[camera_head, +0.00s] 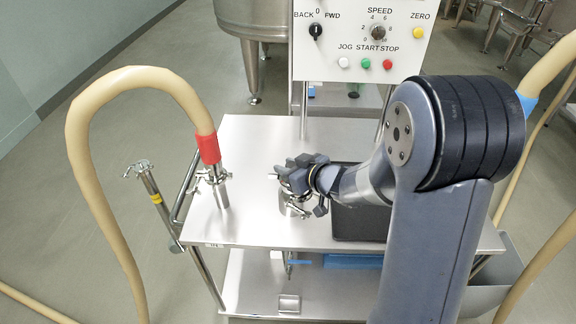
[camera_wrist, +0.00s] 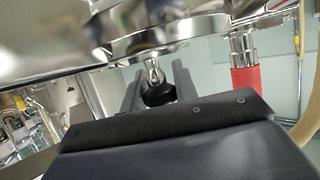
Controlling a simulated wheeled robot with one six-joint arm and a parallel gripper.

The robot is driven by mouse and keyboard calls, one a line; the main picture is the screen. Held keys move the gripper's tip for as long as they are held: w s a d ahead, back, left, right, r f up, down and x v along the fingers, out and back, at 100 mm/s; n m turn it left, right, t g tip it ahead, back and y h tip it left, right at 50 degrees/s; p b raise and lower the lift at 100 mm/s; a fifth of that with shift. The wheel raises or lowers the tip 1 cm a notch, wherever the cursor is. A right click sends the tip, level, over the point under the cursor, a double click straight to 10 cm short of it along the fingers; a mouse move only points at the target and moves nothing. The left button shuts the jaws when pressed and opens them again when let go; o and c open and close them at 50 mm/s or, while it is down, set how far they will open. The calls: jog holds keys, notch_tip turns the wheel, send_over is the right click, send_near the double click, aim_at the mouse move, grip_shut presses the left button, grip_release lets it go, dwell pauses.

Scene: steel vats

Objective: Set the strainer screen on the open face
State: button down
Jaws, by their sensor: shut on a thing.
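My gripper (camera_head: 285,178) is above the steel table top, left of the black bin. It is shut on a black knob (camera_wrist: 158,94) with a short steel stem, seen between the two fingers in the wrist view. The stem meets a shiny round steel part (camera_wrist: 165,38) that fills the top of that view. In the head view, a steel fitting (camera_head: 294,205) shows just below my gripper, partly hidden. I cannot tell whether the strainer screen is among these parts.
A beige hose with a red cuff (camera_head: 209,149) ends in a clamped steel fitting on the table's left. A black bin (camera_head: 358,222) is behind my arm. A control panel (camera_head: 360,40) stands at the back. The table (camera_head: 245,145) is bare toward the back left.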

jog(key=c, duration=1)
grip_release()
jog(key=shift+c, duration=0.2)
jog(key=p+v, duration=0.1)
jog(key=v, duration=1)
jog(key=shift+w+a+f, duration=0.1)
jog(key=shift+a+f, duration=0.05)
jog(key=b+x, duration=0.1)
jog(key=x, duration=0.9)
jog(key=shift+w+a+f, duration=0.1)
jog(key=shift+w, duration=0.05)
jog(key=shift+w+a+r+p, duration=0.1)
jog(key=shift+w+r+p, duration=0.05)
jog(key=shift+r+p, duration=0.15)
jog(key=shift+r, duration=0.3)
